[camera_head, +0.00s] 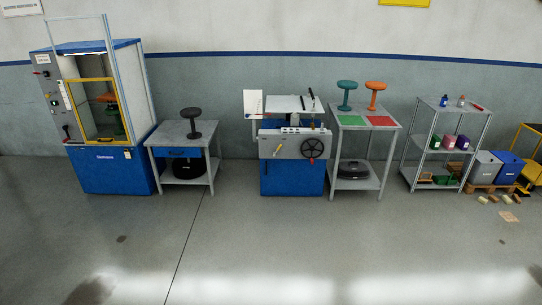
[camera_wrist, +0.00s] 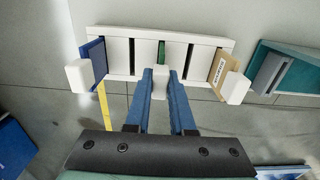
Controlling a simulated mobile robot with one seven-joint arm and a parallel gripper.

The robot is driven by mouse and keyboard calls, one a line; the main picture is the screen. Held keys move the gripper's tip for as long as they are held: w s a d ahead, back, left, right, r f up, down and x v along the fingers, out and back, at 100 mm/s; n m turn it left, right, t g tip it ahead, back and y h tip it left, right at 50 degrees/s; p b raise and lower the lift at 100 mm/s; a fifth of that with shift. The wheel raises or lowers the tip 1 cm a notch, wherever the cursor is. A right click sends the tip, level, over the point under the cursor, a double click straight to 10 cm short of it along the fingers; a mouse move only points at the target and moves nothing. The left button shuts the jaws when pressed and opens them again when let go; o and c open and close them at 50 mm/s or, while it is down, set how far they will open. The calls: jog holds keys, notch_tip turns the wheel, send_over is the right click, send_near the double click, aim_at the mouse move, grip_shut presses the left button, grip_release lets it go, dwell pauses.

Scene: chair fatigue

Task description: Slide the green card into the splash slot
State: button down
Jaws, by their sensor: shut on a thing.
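In the wrist view a white slotted rack (camera_wrist: 118,57) spans the upper middle. A narrow green strip of the green card (camera_wrist: 162,50) shows in its middle, just beyond my fingertips. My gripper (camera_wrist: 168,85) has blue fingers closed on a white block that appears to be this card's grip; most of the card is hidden. A blue card (camera_wrist: 96,56) with a white block stands at the rack's left end. A tan card (camera_wrist: 220,69) with unreadable lettering and another white block is at the right end. I cannot tell which opening is the splash slot or how deep the green card sits.
In the wrist view a teal-grey object (camera_wrist: 290,70) lies right of the rack. In the head view, a blue machine (camera_head: 292,150) stands between a small table (camera_head: 183,133) and a table with green and red mats (camera_head: 367,121). A shelf (camera_head: 440,141) stands right. The front floor is clear.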

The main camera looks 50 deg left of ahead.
jog(key=shift+r, duration=0.2)
jog(key=shift+r+p, duration=1.9)
jog(key=shift+p, duration=0.35)
jog(key=shift+r, duration=0.1)
notch_tip(320, 180, up, 4)
jog(key=p, duration=0.4)
